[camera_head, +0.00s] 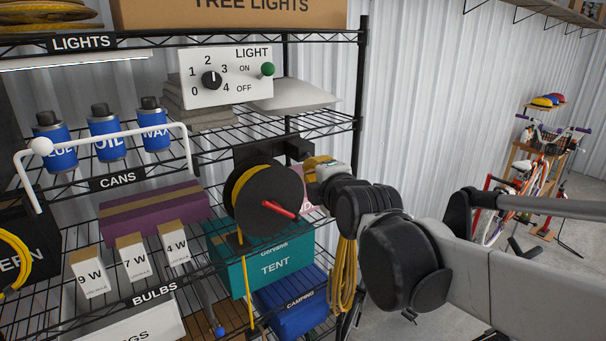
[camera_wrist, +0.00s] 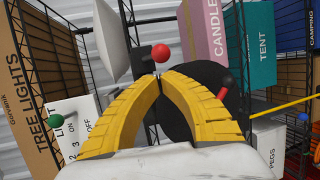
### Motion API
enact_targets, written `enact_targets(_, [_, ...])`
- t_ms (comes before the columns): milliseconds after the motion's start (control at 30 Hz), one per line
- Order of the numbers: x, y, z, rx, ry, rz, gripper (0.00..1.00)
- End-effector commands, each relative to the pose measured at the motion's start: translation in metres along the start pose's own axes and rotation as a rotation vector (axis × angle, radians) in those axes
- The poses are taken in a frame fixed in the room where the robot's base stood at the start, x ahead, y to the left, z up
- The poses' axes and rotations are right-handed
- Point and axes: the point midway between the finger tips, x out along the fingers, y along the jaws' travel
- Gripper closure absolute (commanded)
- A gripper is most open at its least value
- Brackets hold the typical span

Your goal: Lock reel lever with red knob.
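The black reel (camera_head: 257,200) hangs at the middle shelf's front, with yellow cord on it and a red crank handle (camera_head: 281,210). In the wrist view the reel (camera_wrist: 193,118) is a dark disc beyond my fingers, and its crank handle (camera_wrist: 223,88) shows at right. A round red knob (camera_wrist: 161,52) shows just past my fingertips; its stem runs down toward them. My gripper (camera_wrist: 157,77) has its yellow fingers brought together at the tips. I cannot tell whether they touch the stem. In the head view my gripper (camera_head: 316,166) is right of the reel, and the red knob is hidden.
A light control box (camera_head: 224,78) with a dial and green knob is above the reel. A teal tent box (camera_head: 273,262) and blue camping box (camera_head: 291,300) are below. A white rail (camera_head: 110,134) stands out at left. Coiled yellow cord (camera_head: 343,277) hangs beneath my arm.

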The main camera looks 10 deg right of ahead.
Motion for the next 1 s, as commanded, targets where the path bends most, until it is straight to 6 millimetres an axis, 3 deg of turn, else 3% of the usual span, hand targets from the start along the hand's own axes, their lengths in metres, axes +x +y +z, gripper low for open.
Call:
enact_targets(100, [0.021,0.001,0.0,0.001,0.0,0.0,1.0])
enact_targets(333, [0.048,0.001,0.0,0.001,0.0,0.0,1.0])
enact_targets(1000, [0.06,0.003,0.001,-0.008,0.0,-0.025,1.0])
